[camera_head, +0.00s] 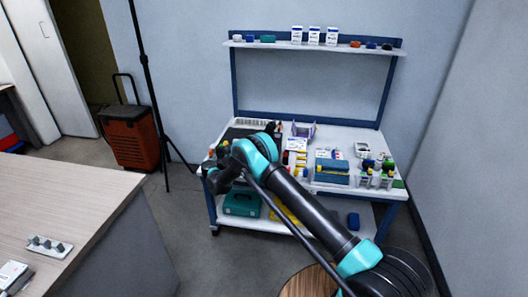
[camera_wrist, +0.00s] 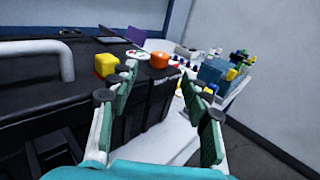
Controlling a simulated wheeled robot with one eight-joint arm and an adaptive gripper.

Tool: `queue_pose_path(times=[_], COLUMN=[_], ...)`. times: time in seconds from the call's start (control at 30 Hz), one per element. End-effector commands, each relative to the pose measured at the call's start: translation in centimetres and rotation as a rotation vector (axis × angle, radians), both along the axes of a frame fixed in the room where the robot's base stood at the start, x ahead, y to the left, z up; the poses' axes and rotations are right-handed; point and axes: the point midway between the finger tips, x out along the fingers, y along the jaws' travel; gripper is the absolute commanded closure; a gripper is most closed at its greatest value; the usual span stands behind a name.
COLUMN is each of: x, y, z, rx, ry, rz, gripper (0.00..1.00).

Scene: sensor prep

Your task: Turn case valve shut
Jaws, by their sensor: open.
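The black case (camera_wrist: 40,100) fills the left of the wrist view, with a grey handle (camera_wrist: 66,62) on its left part. On top near its right corner are a yellow block-like piece (camera_wrist: 106,65), a round white dial with red marks (camera_wrist: 138,54) and an orange round knob (camera_wrist: 160,60). I cannot tell for certain which is the valve. My gripper (camera_wrist: 159,73) is open and empty, its green-padded fingers spread at the case's near right corner. The orange knob shows beyond the gap between the fingertips, apparently untouched. In the head view my arm partly hides the case (camera_head: 238,133).
The white workbench (camera_head: 345,135) holds boxes and coloured bottles right of the case. A shelf (camera_head: 350,47) stands above its back. A tripod (camera_head: 150,80) and an orange case (camera_head: 130,137) stand left. A wooden desk (camera_head: 70,200) is at front left.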

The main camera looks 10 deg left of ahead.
Motion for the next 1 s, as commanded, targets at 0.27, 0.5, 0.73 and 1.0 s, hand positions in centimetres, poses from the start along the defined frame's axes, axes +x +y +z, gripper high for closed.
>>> queue_pose_path(times=[0.27, 0.5, 0.73, 1.0], x=[-1.8, -1.9, -0.7, 5.7], y=[2.0, 2.0, 1.6, -1.2], z=[0.0, 0.0, 1.8, 14.4], rx=[0.000, 0.000, -0.029, -0.303], ry=[0.000, 0.000, 0.001, 0.017], rz=[0.000, -0.001, 0.024, 0.224], gripper=[0.52, 0.52, 0.52, 0.52])
